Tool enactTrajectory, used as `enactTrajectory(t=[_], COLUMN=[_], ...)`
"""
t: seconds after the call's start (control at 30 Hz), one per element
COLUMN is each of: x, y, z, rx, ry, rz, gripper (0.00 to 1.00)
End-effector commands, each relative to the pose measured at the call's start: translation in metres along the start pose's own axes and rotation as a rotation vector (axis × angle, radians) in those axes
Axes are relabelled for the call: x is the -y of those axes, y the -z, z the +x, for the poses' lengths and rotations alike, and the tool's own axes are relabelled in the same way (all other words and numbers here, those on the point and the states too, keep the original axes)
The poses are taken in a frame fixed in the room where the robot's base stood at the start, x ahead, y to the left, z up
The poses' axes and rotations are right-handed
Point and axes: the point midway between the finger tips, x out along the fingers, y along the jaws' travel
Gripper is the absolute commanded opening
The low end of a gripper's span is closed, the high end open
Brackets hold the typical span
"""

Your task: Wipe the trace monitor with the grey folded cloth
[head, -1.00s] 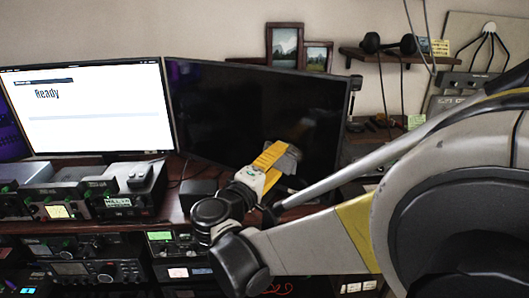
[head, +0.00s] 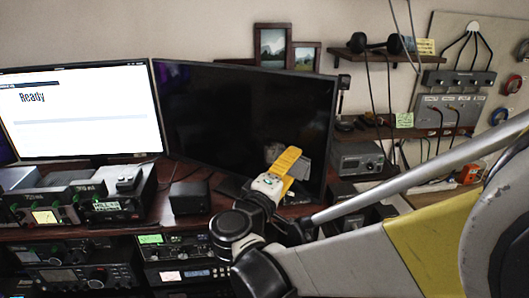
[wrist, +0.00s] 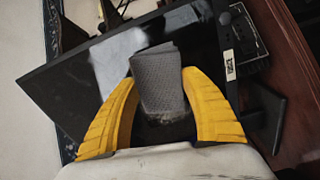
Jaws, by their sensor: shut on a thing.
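A large dark monitor (head: 225,115) stands right of a lit monitor (head: 80,115) that reads "Ready". I cannot read a name on either. My gripper (head: 290,160) is in front of the dark monitor's lower right part. In the wrist view the yellow fingers of my gripper (wrist: 160,105) are shut on the grey folded cloth (wrist: 158,80), which extends beyond them toward the dark screen (wrist: 75,95). I cannot tell whether the cloth touches the screen. A pale patch, smear or reflection, shows on the screen beside the cloth. In the head view the fingers mostly hide the cloth.
Radio sets (head: 100,205) and a small black box (head: 189,197) stand on the desk below the monitors. Two framed pictures (head: 272,46) are behind the dark monitor. A wall shelf (head: 370,55) with a dumbbell-shaped object and a cable board (head: 465,85) are at right.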

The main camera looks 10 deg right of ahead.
Motion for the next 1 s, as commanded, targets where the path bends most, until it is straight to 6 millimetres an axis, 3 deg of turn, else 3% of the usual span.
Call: enactTrajectory(t=[1.0], x=[0.013], y=[0.073], z=[-0.004], rx=[-0.001], ry=[0.0], rz=[0.0], gripper=[0.3])
